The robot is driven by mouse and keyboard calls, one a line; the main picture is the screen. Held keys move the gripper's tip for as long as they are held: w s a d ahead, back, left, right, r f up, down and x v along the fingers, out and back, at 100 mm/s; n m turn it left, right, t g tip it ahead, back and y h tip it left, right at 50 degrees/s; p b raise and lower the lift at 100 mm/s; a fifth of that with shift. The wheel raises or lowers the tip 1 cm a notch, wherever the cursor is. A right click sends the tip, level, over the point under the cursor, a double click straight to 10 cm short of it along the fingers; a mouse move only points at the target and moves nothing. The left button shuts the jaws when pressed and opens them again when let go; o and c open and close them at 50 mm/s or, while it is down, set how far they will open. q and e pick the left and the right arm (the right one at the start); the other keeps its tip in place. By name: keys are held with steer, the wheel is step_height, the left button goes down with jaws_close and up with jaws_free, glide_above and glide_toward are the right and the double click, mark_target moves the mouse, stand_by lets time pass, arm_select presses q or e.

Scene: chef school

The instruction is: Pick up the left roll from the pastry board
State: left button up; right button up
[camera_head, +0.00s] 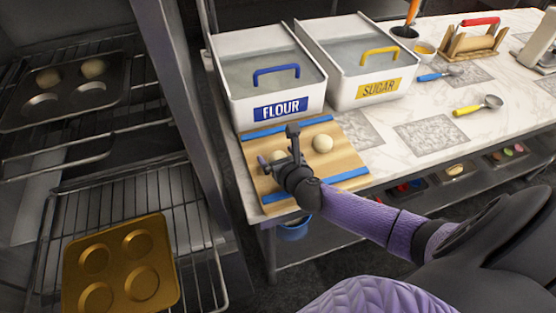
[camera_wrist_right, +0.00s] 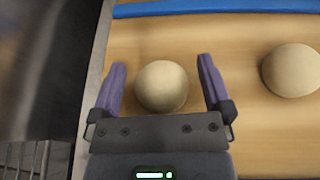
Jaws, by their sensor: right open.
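The pastry board (camera_head: 345,161) is a light wooden board with blue strips, lying at the left end of the marble counter. Two pale round rolls sit on it. The left roll (camera_head: 277,157) is partly hidden behind my right gripper (camera_head: 280,163) in the head view. In the right wrist view the left roll (camera_wrist_right: 162,86) lies between the two purple fingers of my open right gripper (camera_wrist_right: 161,80), with a gap on each side. The right roll (camera_head: 322,143) sits apart to the right and also shows in the right wrist view (camera_wrist_right: 292,70). My left gripper is not in view.
White flour (camera_head: 268,80) and sugar (camera_head: 355,65) bins stand behind the board. An oven rack at left holds a gold muffin tin (camera_head: 118,262); a dark tin (camera_head: 65,88) with two rolls sits higher. A dark post borders the counter's left side.

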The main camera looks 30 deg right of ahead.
steer(key=shift+s+r, duration=0.1)
steer(key=c, duration=1)
